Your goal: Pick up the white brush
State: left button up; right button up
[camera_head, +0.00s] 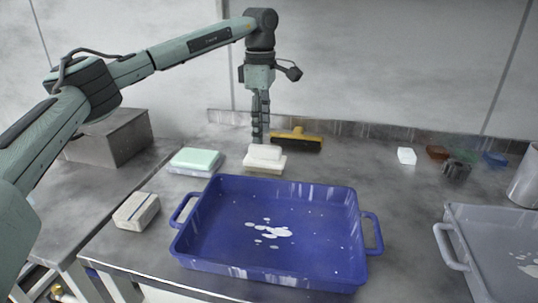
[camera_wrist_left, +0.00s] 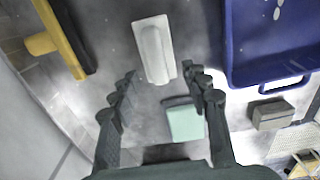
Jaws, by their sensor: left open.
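The white brush (camera_head: 264,158) lies on the grey worktop, behind the blue tray. It has a raised white block on a wider, pale base. My left gripper (camera_head: 260,138) points down above or just behind it; the head view does not settle the height gap. In the left wrist view the white brush (camera_wrist_left: 154,50) lies beyond and between the spread fingertips of my left gripper (camera_wrist_left: 159,73). The left gripper is open and empty. My right gripper is not in view.
A yellow brush (camera_head: 296,138) lies behind and right of the white one. A mint-green block (camera_head: 195,159) lies to its left. The blue tray (camera_head: 190,245) stands in front, with a beige block (camera_head: 136,212) at its left. A grey tray (camera_head: 462,240) stands at the right.

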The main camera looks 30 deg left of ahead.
aim_at(265, 146)
pick_arm(q)
jog(key=shift+f, duration=0.55)
jog(key=f, duration=0.3)
jog(key=shift+w+d+f, duration=0.25)
jog(key=shift+d+f, duration=0.05)
jog(key=shift+f, duration=0.55)
jog(key=shift+c, duration=1)
grip_shut()
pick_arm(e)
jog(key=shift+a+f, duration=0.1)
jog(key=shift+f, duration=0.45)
